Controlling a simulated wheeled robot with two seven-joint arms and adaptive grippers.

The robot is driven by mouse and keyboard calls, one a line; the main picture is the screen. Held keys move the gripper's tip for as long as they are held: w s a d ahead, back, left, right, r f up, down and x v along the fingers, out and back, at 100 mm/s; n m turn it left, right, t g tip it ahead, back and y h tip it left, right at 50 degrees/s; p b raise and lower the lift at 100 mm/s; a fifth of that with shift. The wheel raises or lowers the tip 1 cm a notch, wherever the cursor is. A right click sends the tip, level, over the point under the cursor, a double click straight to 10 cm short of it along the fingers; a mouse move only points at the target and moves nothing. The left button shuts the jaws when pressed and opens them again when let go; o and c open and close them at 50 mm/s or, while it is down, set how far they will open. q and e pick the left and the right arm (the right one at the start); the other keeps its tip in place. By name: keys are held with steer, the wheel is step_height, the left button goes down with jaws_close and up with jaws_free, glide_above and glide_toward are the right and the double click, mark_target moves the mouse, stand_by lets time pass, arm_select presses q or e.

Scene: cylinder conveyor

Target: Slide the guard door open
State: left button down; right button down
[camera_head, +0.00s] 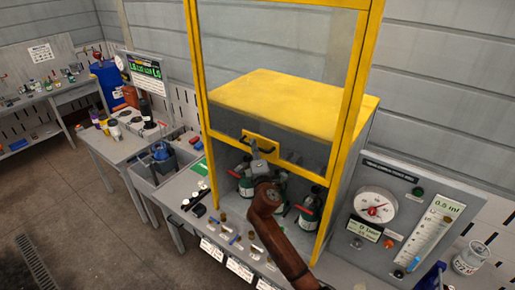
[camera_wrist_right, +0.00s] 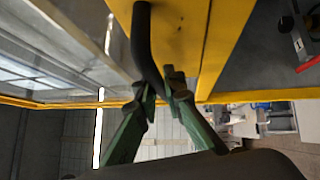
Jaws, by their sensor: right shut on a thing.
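The guard door (camera_head: 275,50) is a clear panel in a yellow frame on the front of a yellow-topped cabinet (camera_head: 300,100). Its lower edge stands above the bench, with an opening below. A black bar handle (camera_head: 283,155) sits on a yellow plate at the door's lower part. My right gripper (camera_head: 256,153) is at this handle. In the right wrist view, the green fingers of my right gripper (camera_wrist_right: 162,88) are shut on the black handle (camera_wrist_right: 143,40). My left gripper is not in view.
Green cylinders (camera_head: 245,178) with red parts stand inside the cabinet below the door, partly behind my right arm. A gauge panel (camera_head: 400,215) stands to the right. A grey bin (camera_head: 165,172) and a side bench (camera_head: 115,145) are to the left.

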steer(key=c, duration=2)
jaws_free()
steer(key=shift+s, duration=0.1)
steer(key=s, duration=0.4)
steer(key=s+d+f, duration=0.1)
steer(key=s, duration=0.6)
steer(key=shift+s+d+f, duration=0.3)
